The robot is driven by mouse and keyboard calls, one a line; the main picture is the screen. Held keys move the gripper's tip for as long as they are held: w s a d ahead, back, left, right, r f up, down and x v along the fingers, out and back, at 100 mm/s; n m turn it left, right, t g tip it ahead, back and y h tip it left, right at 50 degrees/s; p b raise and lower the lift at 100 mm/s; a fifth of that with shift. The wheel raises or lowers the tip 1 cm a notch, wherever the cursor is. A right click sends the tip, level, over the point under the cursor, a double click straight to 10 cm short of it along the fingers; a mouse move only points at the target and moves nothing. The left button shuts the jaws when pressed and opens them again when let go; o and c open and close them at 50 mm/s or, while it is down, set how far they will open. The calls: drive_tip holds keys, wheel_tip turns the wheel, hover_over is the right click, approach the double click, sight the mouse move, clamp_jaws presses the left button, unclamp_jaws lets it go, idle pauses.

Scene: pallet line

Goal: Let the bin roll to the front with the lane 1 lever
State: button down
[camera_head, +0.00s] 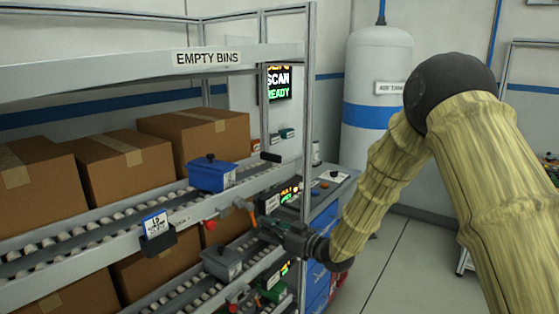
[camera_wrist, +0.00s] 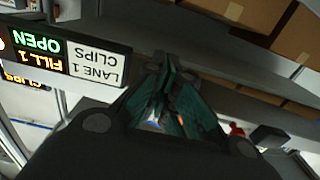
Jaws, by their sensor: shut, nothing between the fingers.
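A blue bin (camera_head: 212,174) with a dark knob on top stands on the upper roller lane, toward its right end. My gripper (camera_head: 264,224) is shut and empty, beside the right end of the rack and below that lane.
A grey bin (camera_head: 221,262) and a green bin (camera_head: 271,289) are on the lower lane. Brown cartons (camera_head: 196,136) stand behind the upper lane. The rack post (camera_head: 308,110) rises close to my gripper. An air tank (camera_head: 377,100) stands behind; open floor (camera_head: 405,255) lies right.

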drive_tip(key=shift+s+a, duration=0.55)
drive_tip(key=shift+s, duration=0.2)
drive_tip(key=shift+s+a, duration=0.5)
drive_tip(key=shift+s, duration=0.2)
drive_tip(key=shift+s+a, duration=0.2)
drive_tip(key=shift+s, duration=0.05)
drive_tip(key=shift+s+a, duration=0.5)
drive_tip(key=shift+s, duration=0.15)
drive_tip(key=shift+d, duration=0.15)
approach(258, 233)
drive_tip(key=shift+w+a+r, duration=0.1)
drive_tip(key=shift+w+a, duration=0.05)
drive_tip(key=shift+a, duration=0.4)
